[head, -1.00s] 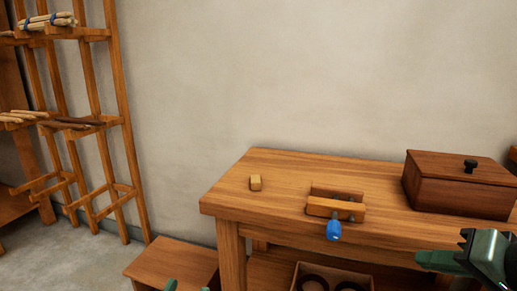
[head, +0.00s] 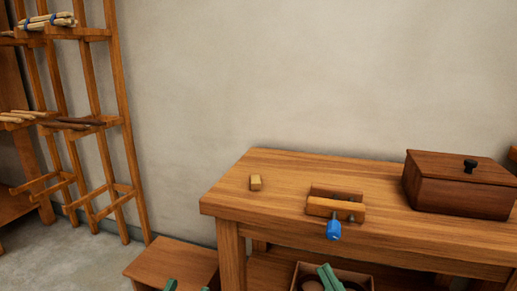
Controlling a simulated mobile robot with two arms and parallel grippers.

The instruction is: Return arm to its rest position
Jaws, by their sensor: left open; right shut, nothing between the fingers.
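My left gripper (head: 187,288) shows only as two green fingertips at the bottom edge of the head view, apart from each other, with nothing seen between them. My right gripper (head: 329,278) shows as green fingers close together at the bottom edge, shut and empty. It appears in front of the open box under the workbench. The rest of both arms is out of view.
An open box (head: 362,277) and low wooden stool (head: 170,262) are below. A rack (head: 122,110) with sticks stands left.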

